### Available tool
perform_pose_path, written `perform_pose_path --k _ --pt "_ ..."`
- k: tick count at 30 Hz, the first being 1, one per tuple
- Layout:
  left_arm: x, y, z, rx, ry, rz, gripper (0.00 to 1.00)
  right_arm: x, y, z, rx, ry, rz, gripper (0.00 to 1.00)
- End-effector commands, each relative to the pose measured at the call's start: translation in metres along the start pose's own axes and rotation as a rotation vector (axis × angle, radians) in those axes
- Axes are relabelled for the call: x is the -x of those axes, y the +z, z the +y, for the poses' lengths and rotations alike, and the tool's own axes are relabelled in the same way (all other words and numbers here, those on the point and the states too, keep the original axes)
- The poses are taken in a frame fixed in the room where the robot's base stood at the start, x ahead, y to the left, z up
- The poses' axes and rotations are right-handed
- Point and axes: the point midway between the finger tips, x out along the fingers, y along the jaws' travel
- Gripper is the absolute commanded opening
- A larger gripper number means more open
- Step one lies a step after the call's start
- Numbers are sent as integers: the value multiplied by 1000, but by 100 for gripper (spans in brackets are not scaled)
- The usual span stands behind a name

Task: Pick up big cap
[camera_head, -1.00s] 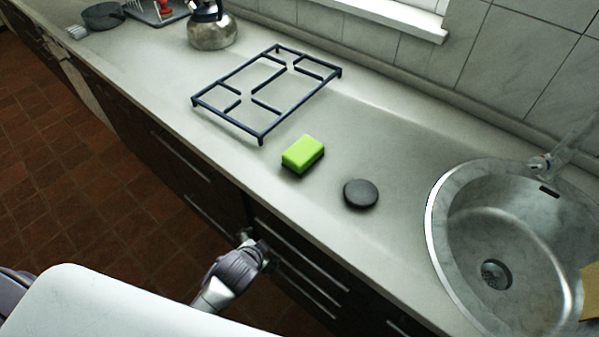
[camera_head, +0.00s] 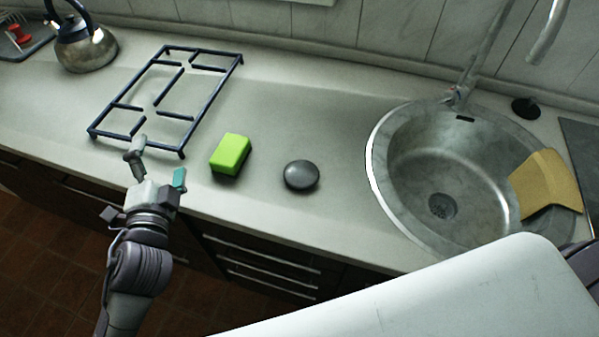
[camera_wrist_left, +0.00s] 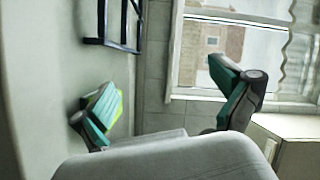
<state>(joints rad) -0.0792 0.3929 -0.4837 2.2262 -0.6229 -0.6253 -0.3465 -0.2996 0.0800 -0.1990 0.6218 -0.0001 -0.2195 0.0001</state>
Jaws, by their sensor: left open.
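No cap is plain to name. A dark grey, smooth, round, domed piece (camera_head: 301,175) lies on the counter right of the green sponge, and I cannot tell if it is the big cap. A small black round item with a knob (camera_head: 525,107) sits behind the sink. My left gripper (camera_head: 157,168) is open and empty at the counter's front edge, left of the sponge and well left of the grey piece. In the left wrist view its fingers (camera_wrist_left: 163,105) are spread wide, with the grey piece out of sight. My right gripper is not in view.
A green sponge (camera_head: 230,154) lies between my left gripper and the grey piece. A dark pan grate (camera_head: 166,117) lies behind the gripper. A kettle (camera_head: 88,50) stands at far left. A round sink (camera_head: 440,160) with a yellow cloth (camera_head: 545,185) is right. Counter behind the grey piece is clear.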

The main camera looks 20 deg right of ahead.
Motion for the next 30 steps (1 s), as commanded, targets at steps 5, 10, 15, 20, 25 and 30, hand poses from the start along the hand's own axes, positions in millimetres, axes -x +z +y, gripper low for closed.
perform_pose_path --k 5,10,15,20,25,30 --pt "-13 -72 -31 -405 -201 322 100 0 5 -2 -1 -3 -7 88" --pt "7 -146 -8 -1022 -427 774 100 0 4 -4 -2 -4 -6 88" --pt "28 -140 54 -1563 -522 1166 100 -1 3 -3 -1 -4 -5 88" --pt "35 -109 88 -1825 -516 1376 100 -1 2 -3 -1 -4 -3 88" --pt "33 -108 102 -1883 -511 1432 100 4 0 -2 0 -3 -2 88" --pt "23 -133 123 -1876 -512 1430 100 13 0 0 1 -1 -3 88"
